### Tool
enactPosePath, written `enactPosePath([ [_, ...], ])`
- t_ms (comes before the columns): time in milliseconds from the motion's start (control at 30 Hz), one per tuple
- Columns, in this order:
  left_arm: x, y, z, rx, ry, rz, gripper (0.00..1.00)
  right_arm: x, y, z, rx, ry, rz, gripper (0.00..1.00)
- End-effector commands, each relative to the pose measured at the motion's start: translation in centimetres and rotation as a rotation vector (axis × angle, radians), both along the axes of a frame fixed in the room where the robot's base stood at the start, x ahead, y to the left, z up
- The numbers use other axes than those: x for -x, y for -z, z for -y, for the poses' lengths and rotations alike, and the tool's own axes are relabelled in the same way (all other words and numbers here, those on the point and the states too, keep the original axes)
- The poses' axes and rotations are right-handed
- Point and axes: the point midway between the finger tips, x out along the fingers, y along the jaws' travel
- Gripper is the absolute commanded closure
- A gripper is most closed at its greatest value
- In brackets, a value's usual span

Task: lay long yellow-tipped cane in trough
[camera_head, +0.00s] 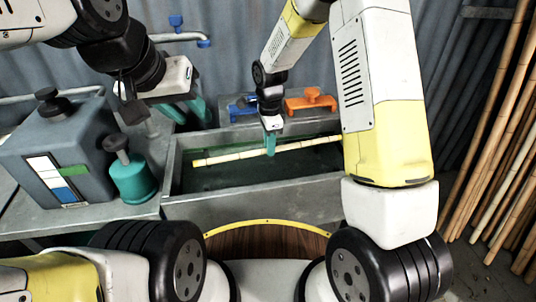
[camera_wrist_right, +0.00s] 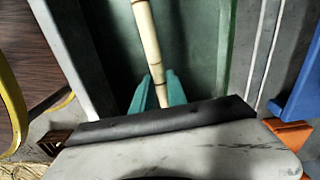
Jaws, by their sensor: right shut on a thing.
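A long pale cane (camera_head: 225,157) with a yellowish left end lies lengthwise over the inside of the grey trough (camera_head: 250,205). The cane's right end is hidden behind my right arm. My right gripper (camera_head: 270,146) is shut on the cane near its visible middle. In the right wrist view the cane (camera_wrist_right: 147,38) runs between the teal fingers (camera_wrist_right: 157,92), with the green trough interior below it. I cannot tell how high the cane is above the trough floor. My left gripper (camera_head: 188,112) is open and empty, left of the trough and behind it.
A grey box (camera_head: 50,150) with a black knob and a teal bottle (camera_head: 132,178) stand left of the trough. Orange (camera_head: 310,101) and blue (camera_head: 240,107) clamps sit at its back edge. Several bamboo poles (camera_head: 495,130) lean at the right.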

Motion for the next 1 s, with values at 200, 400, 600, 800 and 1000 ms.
enactPosePath([
  [200, 0.0, 0.0, 0.0, 0.0, 0.0, 0.001, 0.64, 0.1, 2.1, -0.8, 0.002, 0.077, -0.005, 1.0],
  [400, 0.0, 0.0, 0.0, 0.0, 0.0, 0.0, 0.64, 0.1, 5.7, -0.8, 0.001, 0.078, -0.004, 1.0],
  [600, 0.0, 0.0, 0.0, 0.0, 0.0, 0.0, 0.64, 0.1, 7.2, -0.8, 0.001, 0.076, -0.002, 1.0],
  [800, 0.0, 0.0, 0.0, 0.0, 0.0, 0.0, 0.64, 0.1, 10.0, -0.8, 0.001, 0.076, -0.004, 1.0],
  [1000, 0.0, 0.0, 0.0, 0.0, 0.0, 0.0, 0.64, 0.0, 10.4, -0.8, 0.0, 0.076, 0.0, 1.0],
])
